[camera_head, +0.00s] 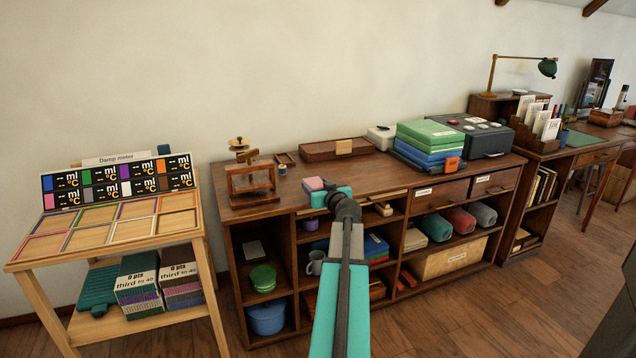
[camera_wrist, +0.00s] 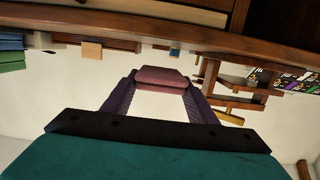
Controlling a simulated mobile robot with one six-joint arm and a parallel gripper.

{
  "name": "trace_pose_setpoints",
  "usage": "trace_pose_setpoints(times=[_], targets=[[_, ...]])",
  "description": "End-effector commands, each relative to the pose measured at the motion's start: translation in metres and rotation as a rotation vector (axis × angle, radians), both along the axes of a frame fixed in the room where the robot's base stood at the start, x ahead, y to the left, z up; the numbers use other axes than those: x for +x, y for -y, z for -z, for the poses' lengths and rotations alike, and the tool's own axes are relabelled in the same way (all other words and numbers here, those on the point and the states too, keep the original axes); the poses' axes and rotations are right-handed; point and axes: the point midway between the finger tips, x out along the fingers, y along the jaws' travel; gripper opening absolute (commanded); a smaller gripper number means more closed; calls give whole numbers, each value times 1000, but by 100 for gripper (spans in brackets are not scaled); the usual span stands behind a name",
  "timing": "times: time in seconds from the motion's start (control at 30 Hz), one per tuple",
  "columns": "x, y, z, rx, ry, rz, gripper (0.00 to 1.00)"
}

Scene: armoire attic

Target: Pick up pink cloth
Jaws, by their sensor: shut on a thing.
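A small folded pink cloth (camera_head: 313,183) shows in the head view at the tip of my gripper (camera_head: 323,190), in front of the top of the long wooden cabinet. In the wrist view the cloth (camera_wrist: 162,77) is a dusky pink, layered pad between the ends of the two dark purple fingers (camera_wrist: 160,92). My gripper is shut on it. The cloth appears held in the air; its exact height over the cabinet top cannot be told.
The wooden cabinet (camera_head: 360,166) carries a wooden press (camera_head: 250,178), a shallow wooden tray (camera_head: 322,150) and a stack of green and blue cloths (camera_head: 425,140). A stand with coloured frames (camera_head: 110,225) is at the left. Wooden floor (camera_head: 450,310) is clear at the front right.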

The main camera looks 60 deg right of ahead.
Motion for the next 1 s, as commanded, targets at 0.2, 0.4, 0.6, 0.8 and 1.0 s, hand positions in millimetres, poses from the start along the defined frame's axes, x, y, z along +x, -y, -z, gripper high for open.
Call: trace_pose_setpoints(times=[0.2, 0.4, 0.6, 0.8, 1.0], targets=[[-19, -25, -3, 0, 0, 0, 31], [-31, -42, -5, -1, 1, 0, 31], [-37, -51, -6, -1, 1, 0, 31], [-40, -54, -7, 0, 0, 0, 31], [-40, -54, -7, 0, 0, 0, 31]])
